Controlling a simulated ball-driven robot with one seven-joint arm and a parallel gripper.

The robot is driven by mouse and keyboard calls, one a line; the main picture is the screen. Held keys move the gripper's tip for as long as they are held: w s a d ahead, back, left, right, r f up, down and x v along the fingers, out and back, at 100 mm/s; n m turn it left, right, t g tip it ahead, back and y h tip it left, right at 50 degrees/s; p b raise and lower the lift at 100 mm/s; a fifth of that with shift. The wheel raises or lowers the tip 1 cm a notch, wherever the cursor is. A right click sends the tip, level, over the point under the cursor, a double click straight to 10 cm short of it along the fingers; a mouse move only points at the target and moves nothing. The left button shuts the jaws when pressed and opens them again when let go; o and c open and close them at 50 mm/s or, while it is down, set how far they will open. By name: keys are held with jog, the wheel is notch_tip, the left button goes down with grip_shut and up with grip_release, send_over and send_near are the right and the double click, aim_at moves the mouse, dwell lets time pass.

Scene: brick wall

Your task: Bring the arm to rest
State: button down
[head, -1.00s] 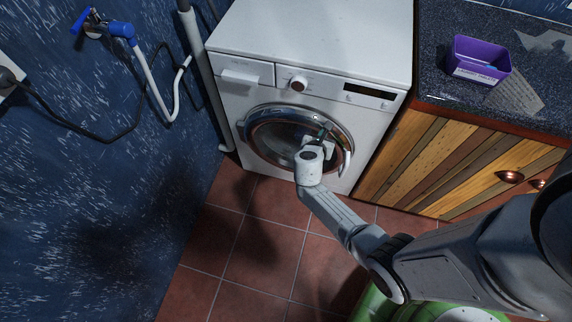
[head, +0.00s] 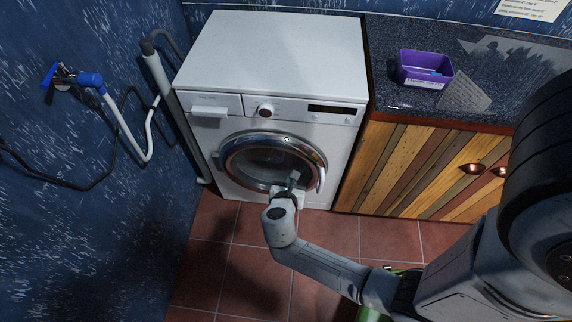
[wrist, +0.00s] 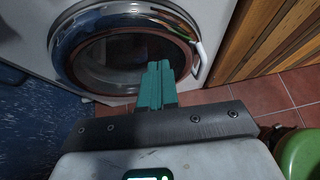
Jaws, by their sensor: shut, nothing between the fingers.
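My gripper (head: 292,179) is at the end of my outstretched arm, in front of the lower right part of the washing machine's round door. In the wrist view my gripper's teal fingers (wrist: 157,86) are together with nothing between them. They point towards the door (wrist: 125,52), which looks closed. I cannot tell whether the fingertips touch the door. The white washing machine (head: 270,60) stands against the back wall.
A wooden-fronted cabinet (head: 415,165) with a dark speckled counter (head: 400,110) stands right of the machine. A purple box (head: 424,70) sits on the counter. A blue tap (head: 75,80) and hose are on the left wall.

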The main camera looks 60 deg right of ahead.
jog(key=shift+a, duration=0.1)
jog(key=s+a+r+m+g+y, duration=0.1)
jog(key=s+a+r+m+y, duration=0.3)
jog(key=m, duration=0.6)
jog(key=s+a+r+m+g+y, duration=0.1)
jog(key=s+a+r+m+y, duration=0.4)
jog(key=a+m+y, duration=0.2)
jog(key=a+m, duration=0.2)
jog(key=m, duration=0.2)
jog(key=shift+s+a+r, duration=0.3)
jog(key=shift+r, duration=0.05)
